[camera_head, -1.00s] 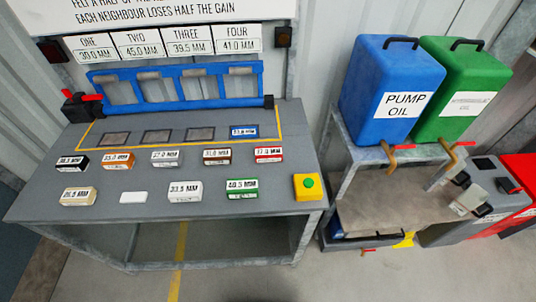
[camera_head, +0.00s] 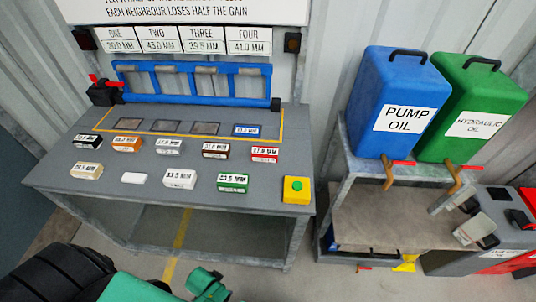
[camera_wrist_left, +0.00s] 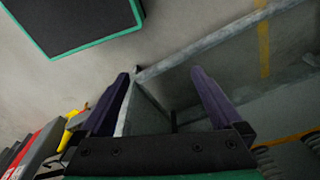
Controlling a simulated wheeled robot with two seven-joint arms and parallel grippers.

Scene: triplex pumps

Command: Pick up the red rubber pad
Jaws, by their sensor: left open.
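The red pad (camera_head: 264,154) is a small block with a white label on top. It lies at the right end of the back row of pads on the grey bench (camera_head: 130,198). My left gripper (camera_wrist_left: 160,76) is open and empty in the left wrist view, with floor and grey metal framework beyond it. In the head view only parts of my left arm show at the bottom left; its jaws are not visible there. The red pad is not in the left wrist view. My right gripper is not in view.
A brown-edged pad (camera_head: 215,151) sits just left of the red one. A green pad (camera_head: 233,183) and a yellow button box (camera_head: 296,190) are in front. A blue rack (camera_head: 190,84) stands behind. Blue (camera_head: 395,85) and green oil tanks (camera_head: 480,95) are right, beyond a gap.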

